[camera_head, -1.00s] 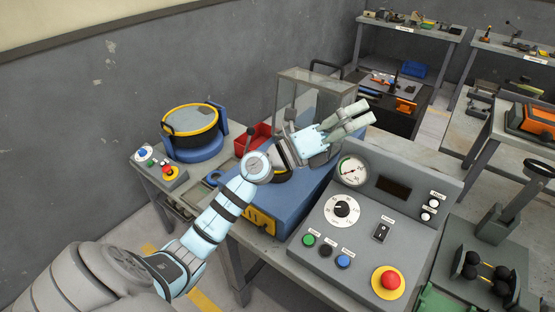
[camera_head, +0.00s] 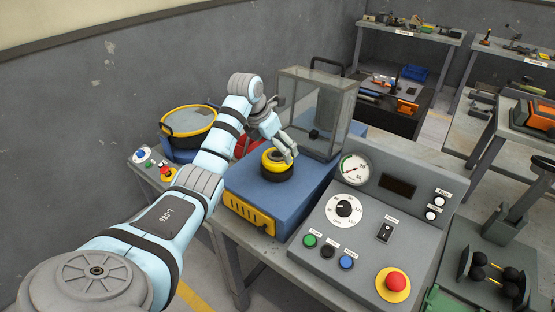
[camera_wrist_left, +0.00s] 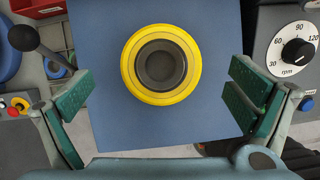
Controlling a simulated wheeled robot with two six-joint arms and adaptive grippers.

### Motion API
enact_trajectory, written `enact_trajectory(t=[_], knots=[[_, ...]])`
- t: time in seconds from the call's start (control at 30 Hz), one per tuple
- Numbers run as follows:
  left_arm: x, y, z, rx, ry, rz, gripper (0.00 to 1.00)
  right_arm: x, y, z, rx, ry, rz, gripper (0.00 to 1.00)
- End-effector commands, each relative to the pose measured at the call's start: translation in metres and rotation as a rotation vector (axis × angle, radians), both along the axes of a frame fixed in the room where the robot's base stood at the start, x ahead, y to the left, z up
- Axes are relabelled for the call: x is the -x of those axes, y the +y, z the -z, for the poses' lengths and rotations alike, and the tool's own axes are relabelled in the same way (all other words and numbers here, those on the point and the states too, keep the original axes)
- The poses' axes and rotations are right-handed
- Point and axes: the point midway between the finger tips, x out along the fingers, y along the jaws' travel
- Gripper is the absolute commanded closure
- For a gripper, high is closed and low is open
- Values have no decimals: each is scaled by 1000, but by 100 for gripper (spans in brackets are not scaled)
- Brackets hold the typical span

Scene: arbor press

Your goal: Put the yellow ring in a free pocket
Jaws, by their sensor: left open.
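The yellow ring (camera_head: 268,164) is on top of the blue machine housing (camera_head: 236,184), with a dark round body in its middle. In the left wrist view the yellow ring (camera_wrist_left: 161,98) surrounds a dark grey hollow centre and lies flat on the blue surface. My left gripper (camera_head: 286,152) points down just above the ring. In the left wrist view the open, empty left gripper (camera_wrist_left: 158,98) has a green-padded finger on each side of the ring, both apart from it. I cannot make out a free pocket. My right gripper is not in view.
A clear guard box (camera_head: 318,110) stands on the housing behind the ring. A grey control panel (camera_head: 365,235) with a red button is to the right. A yellow-rimmed round container (camera_head: 188,122) and a red bin (camera_head: 246,143) are to the left.

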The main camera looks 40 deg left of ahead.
Motion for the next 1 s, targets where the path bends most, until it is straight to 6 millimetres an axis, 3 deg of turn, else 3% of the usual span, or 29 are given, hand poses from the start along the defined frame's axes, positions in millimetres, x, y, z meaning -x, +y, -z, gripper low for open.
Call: enact_trajectory(t=[0.17,0.37,0.77,1.0], knots=[[-9,-2,28,2,1,0,1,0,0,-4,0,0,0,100],[-11,-2,32,1,-1,0,1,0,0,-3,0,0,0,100],[-11,-2,31,1,-2,0,62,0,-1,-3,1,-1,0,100],[-11,-2,29,1,-2,0,62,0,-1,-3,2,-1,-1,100]])
